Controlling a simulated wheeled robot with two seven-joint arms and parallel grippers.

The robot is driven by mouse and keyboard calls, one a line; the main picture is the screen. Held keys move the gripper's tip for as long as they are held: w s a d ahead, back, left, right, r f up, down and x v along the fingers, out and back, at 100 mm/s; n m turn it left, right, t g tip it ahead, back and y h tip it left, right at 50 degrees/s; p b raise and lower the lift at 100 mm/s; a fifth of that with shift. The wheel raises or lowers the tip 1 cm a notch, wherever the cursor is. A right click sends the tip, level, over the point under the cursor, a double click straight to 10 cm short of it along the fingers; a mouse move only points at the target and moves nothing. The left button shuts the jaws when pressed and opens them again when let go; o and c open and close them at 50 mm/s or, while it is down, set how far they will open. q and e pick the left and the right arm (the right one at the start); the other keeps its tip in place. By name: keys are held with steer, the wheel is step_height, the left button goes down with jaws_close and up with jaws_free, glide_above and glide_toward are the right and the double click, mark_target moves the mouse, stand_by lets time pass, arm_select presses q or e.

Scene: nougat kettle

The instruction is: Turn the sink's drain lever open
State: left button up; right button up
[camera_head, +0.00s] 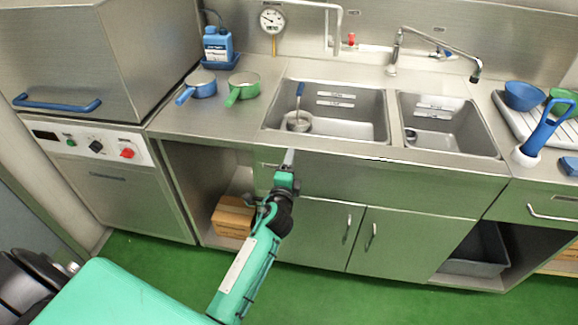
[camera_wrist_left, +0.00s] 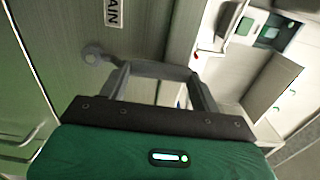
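The drain lever (camera_wrist_left: 95,54) is a grey rounded pivot on the steel front panel in the left wrist view, beside a label (camera_wrist_left: 113,12) whose visible letters read "AIN". A grey bar runs right from the pivot across the tips of my left gripper (camera_wrist_left: 158,78). The two fingers stand apart with a gap between them. I cannot tell whether they touch the lever. In the head view my left gripper (camera_head: 288,160) is at the sink's front panel, below the left basin (camera_head: 345,135), and hides most of the lever. My right gripper is not in view.
The left basin holds a metal pot with a blue handle (camera_head: 299,120); the right basin (camera_head: 450,145) is beside it. Blue (camera_head: 202,84) and green (camera_head: 243,85) saucepans stand on the counter. Cupboard doors (camera_head: 400,240) are below. An open bay holds a cardboard box (camera_head: 232,217).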

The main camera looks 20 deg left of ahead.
arm_select(q)
steer(key=o, duration=0.4)
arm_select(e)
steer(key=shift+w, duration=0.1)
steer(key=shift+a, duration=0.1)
arm_select(q)
steer(key=b+v, duration=0.2)
steer(key=v, duration=1.1)
steer(key=shift+s, duration=0.4)
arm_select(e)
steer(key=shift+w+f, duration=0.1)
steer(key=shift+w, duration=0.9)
arm_select(q)
steer(key=shift+f, duration=0.1)
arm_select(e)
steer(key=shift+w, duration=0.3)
